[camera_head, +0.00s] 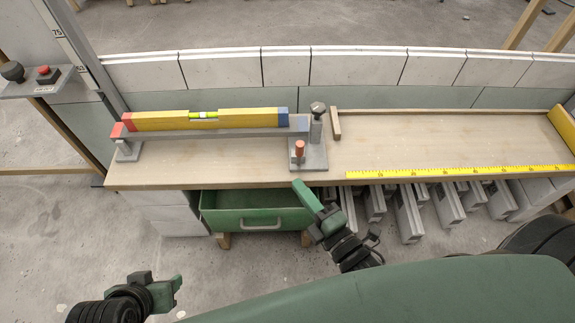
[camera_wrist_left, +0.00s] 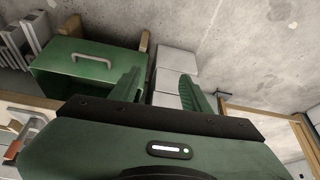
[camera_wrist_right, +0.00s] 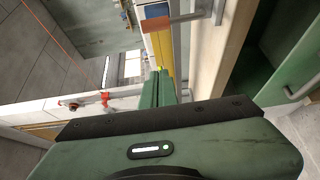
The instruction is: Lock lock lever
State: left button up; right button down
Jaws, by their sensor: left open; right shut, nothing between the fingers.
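The lock lever, with an orange grip (camera_head: 299,148), stands upright on a grey metal plate (camera_head: 314,160) near the middle of the workbench. It also appears as an orange bar at the top of the right wrist view (camera_wrist_right: 172,22) and at the left edge of the left wrist view (camera_wrist_left: 13,151). My right gripper (camera_head: 298,186) is shut and empty, just in front of the bench edge below the lever, apart from it in the picture. My left gripper (camera_head: 178,284) is open and empty at the lower left, well away from the bench; its spread fingers show in the left wrist view (camera_wrist_left: 160,90).
A yellow spirit level (camera_head: 160,121) lies along a grey rail left of the lever. A green drawer (camera_head: 215,218) hangs open under the bench. A yellow tape (camera_head: 430,171) runs along the front edge. The bench (camera_head: 420,140) right of the plate is mostly clear.

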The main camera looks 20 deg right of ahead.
aim_at(299, 153)
pick_arm(q)
jog(key=shift+r, duration=0.1)
pick_arm(e)
jog(key=shift+r, duration=0.1)
jog(key=shift+w, duration=0.1)
jog(key=b+x, duration=0.2)
jog(key=x, duration=0.8)
pick_arm(q)
jog(key=w+d+r+t+h, duration=0.1)
jog(key=w+d+r+t, duration=0.3)
jog(key=w+r+t, duration=0.3)
jog(key=w, duration=0.4)
jog(key=shift+h, duration=0.4)
pick_arm(e)
jog(key=d, duration=0.4)
jog(key=shift+s+d, duration=0.1)
jog(key=shift+s, duration=0.15)
pick_arm(q)
jog(key=shift+w+r+b, duration=0.1)
jog(key=shift+r+b, duration=0.1)
jog(key=shift+b, duration=0.15)
pick_arm(e)
jog(key=shift+d, duration=0.2)
